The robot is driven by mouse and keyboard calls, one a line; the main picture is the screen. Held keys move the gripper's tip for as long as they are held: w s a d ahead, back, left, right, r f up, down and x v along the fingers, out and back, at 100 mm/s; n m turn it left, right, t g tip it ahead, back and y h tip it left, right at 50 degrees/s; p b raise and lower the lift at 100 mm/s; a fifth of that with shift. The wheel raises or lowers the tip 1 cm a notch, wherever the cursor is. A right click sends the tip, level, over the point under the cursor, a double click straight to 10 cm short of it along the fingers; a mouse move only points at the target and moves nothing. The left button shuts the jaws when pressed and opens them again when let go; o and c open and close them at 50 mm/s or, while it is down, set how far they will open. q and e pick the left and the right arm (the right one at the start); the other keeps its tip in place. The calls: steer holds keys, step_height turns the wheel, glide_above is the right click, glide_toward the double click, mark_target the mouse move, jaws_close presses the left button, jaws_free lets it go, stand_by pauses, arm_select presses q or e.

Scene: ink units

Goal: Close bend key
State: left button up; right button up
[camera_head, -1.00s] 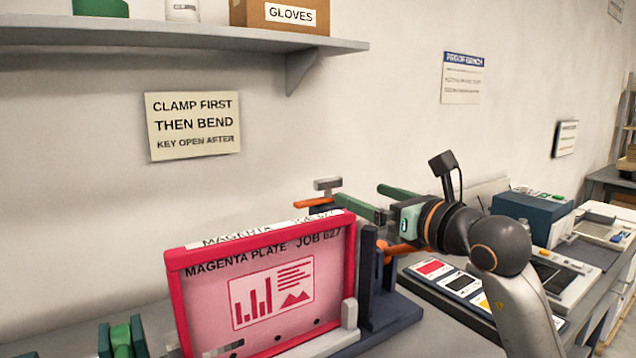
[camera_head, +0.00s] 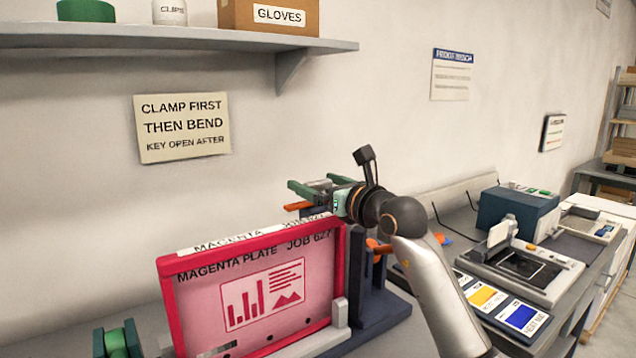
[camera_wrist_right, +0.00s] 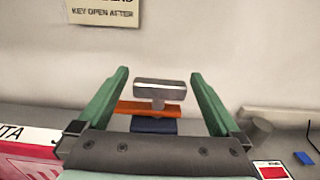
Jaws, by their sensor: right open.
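A grey T-shaped key, seen in the right wrist view (camera_wrist_right: 160,90), stands above an orange bar (camera_wrist_right: 150,108) and a dark blue block (camera_wrist_right: 153,126). The orange bar also shows in the head view (camera_head: 297,206), behind the top right corner of the magenta plate frame (camera_head: 160,290). My right gripper (camera_head: 310,183) is open, its green fingers on either side of the key. In the wrist view my right gripper (camera_wrist_right: 160,73) has a gap between each finger and the key. In the head view the fingers hide most of the key. My left gripper is not in view.
The magenta frame stands upright close to my right arm. A dark blue stand (camera_head: 372,290) with an orange handle (camera_head: 378,246) is beside it. A shelf (camera_head: 180,44) overhangs the back left. Proofing devices and colour cards (camera_head: 490,298) fill the right bench.

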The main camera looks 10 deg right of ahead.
jaws_close()
stand_by(0.8)
